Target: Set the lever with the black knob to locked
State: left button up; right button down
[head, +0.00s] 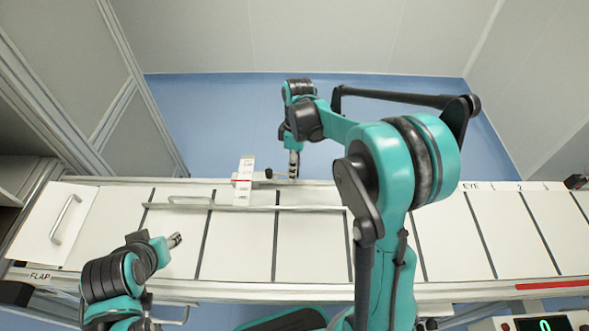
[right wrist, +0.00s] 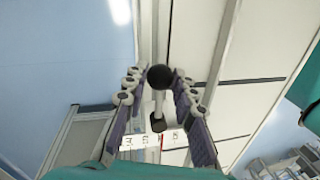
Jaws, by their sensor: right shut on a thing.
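The lever's black knob (right wrist: 160,77) sits between the two fingers of my right gripper (right wrist: 160,90) in the right wrist view, and the gripper is shut on it. A short pale lever arm runs from the knob to a dark hub (right wrist: 158,122) beside a label plate (right wrist: 150,141). In the head view my right gripper (head: 293,172) points down at the rear edge of the machine. There the hub (head: 268,174) shows left of it, beside the white plate (head: 243,184) with a red line; the knob is hidden. My left gripper (head: 175,240) is over the left panels, apart from the lever; its jaws are unclear.
A long white machine top (head: 240,255) with dark seams spans the view. A raised rail (head: 250,208) runs along it. A flap with a handle (head: 65,219) is at the left. A control box with a green display (head: 540,325) is at the lower right.

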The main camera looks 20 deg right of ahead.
jog(key=shift+w, duration=0.1)
jog(key=c, duration=1.2)
grip_release()
jog(key=r, duration=0.4)
jog(key=w+r, duration=0.1)
jog(key=r, duration=0.3)
jog(key=w+d+r, duration=0.1)
jog(key=r, duration=0.2)
jog(key=shift+d+r, duration=0.1)
jog(key=shift+r, duration=0.3)
jog(key=s+f+m+t, duration=0.1)
jog(key=s+m+t, duration=0.2)
jog(key=s+m, duration=0.1)
jog(key=s+a+f+m+t, duration=0.1)
jog(key=s+m+t, duration=0.2)
jog(key=s, duration=0.4)
jog(key=s+f+m+t+h, duration=0.1)
jog(key=s+f+m+t, duration=0.1)
jog(key=s+m, duration=0.3)
jog(key=shift+s+a+t, duration=0.35)
jog(key=shift+s+t, duration=0.25)
jog(key=shift+s, duration=0.05)
